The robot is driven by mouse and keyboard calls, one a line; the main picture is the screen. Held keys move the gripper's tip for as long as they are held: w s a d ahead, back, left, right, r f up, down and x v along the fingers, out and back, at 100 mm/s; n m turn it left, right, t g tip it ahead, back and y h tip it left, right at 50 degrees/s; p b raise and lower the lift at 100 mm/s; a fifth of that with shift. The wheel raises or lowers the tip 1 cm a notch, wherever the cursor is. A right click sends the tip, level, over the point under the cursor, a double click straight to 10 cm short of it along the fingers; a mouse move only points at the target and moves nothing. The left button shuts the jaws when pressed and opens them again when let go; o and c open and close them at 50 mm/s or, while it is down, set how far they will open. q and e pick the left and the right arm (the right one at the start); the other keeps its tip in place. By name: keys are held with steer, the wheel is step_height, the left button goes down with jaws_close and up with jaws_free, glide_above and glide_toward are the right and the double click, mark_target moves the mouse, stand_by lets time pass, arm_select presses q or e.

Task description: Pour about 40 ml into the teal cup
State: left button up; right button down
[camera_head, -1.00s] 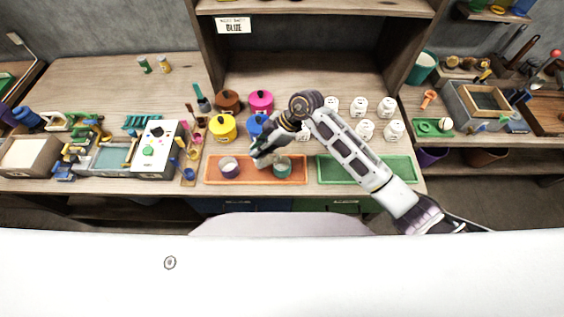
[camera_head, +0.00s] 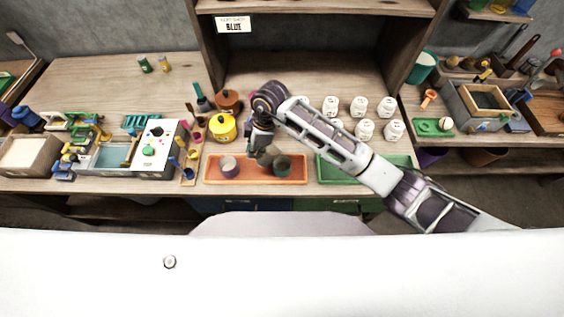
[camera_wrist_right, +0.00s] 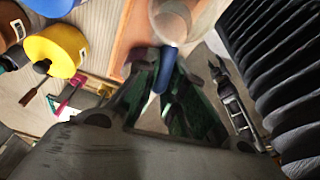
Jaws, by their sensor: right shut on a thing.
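An orange tray (camera_head: 215,178) lies at the front middle of the bench. A pale cup with a purple tint (camera_head: 229,170) stands on its left part. The teal cup (camera_head: 283,168) stands on its right part, looking dark and shaded. My right gripper (camera_head: 264,153) points down over the tray, between the cups and close to the teal one. In the right wrist view the gripper (camera_wrist_right: 165,85) is shut on a blue handle (camera_wrist_right: 166,68). A pale, translucent round vessel (camera_wrist_right: 182,22) shows beyond the fingers; whether it joins the handle is unclear. My left gripper is out of view.
A yellow pot (camera_head: 223,127) and a brown pot (camera_head: 228,101) stand behind the tray on the left. Several white jars (camera_head: 365,129) stand at right, behind a green tray (camera_head: 410,172). A white panel box (camera_head: 160,150) is farther left. My arm hides the bench behind the gripper.

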steer(key=shift+s+a+f+h, duration=0.1)
steer(key=shift+a+f+h, duration=0.25)
steer(key=shift+a+h, duration=0.5)
steer(key=a+f+t+h+b, duration=0.1)
steer(key=a+f+h+b, duration=0.3)
steer(key=f+h+b, duration=0.1)
steer(key=shift+s+f, duration=0.25)
steer(key=shift+s, duration=0.1)
stand_by(0.5)
steer(key=shift+a+b, duration=0.15)
steer(key=shift+b, duration=0.15)
